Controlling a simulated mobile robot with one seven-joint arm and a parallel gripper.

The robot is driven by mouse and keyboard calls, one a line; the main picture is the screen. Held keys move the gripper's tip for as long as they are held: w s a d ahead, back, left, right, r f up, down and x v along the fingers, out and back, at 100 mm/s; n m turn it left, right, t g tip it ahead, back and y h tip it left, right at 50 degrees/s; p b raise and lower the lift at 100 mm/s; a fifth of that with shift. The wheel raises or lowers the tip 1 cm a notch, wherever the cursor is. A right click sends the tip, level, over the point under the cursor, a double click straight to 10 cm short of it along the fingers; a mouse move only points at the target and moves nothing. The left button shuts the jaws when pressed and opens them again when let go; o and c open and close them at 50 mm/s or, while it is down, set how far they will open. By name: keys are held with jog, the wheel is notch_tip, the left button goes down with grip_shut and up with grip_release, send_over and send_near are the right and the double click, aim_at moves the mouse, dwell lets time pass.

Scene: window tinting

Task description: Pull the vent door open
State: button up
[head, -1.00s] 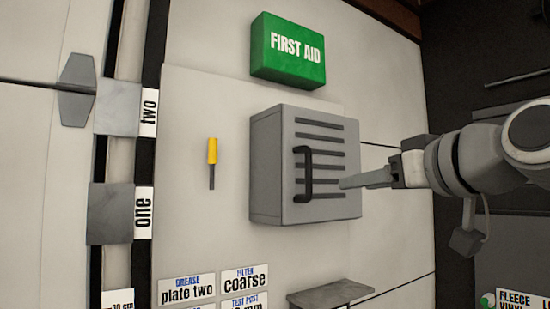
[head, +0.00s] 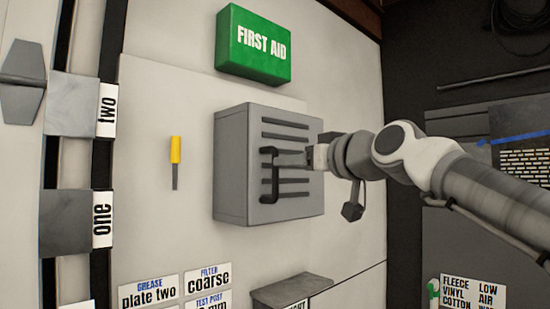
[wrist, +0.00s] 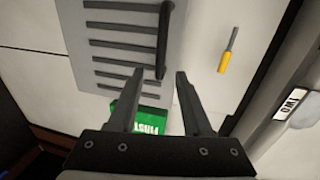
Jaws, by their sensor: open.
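The vent door (head: 300,184) is the grey slotted front of a box on the pale wall. It looks shut in the head view and also shows in the wrist view (wrist: 120,30). Its dark upright handle (head: 267,178) is on the left side of the door. In the wrist view the handle (wrist: 163,40) runs down from the top edge, and its near end appears between my fingertips. My gripper (wrist: 160,74) is open, with one finger on each side of that end in the picture. In the head view my gripper (head: 284,158) reaches in from the right, close to the handle. Contact cannot be told.
A green first aid box (head: 254,44) is on the wall above the vent. A yellow-handled tool (head: 175,155) hangs to its left. A small grey shelf (head: 290,289) juts out below. The wall between tool and vent is bare.

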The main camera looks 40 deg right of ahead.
jog(key=p, duration=0.2)
send_over(276, 194)
jog(key=shift+w+d, duration=0.2)
jog(key=shift+w, duration=0.2)
jog(key=shift+c, duration=0.3)
grip_shut()
dwell(0.9)
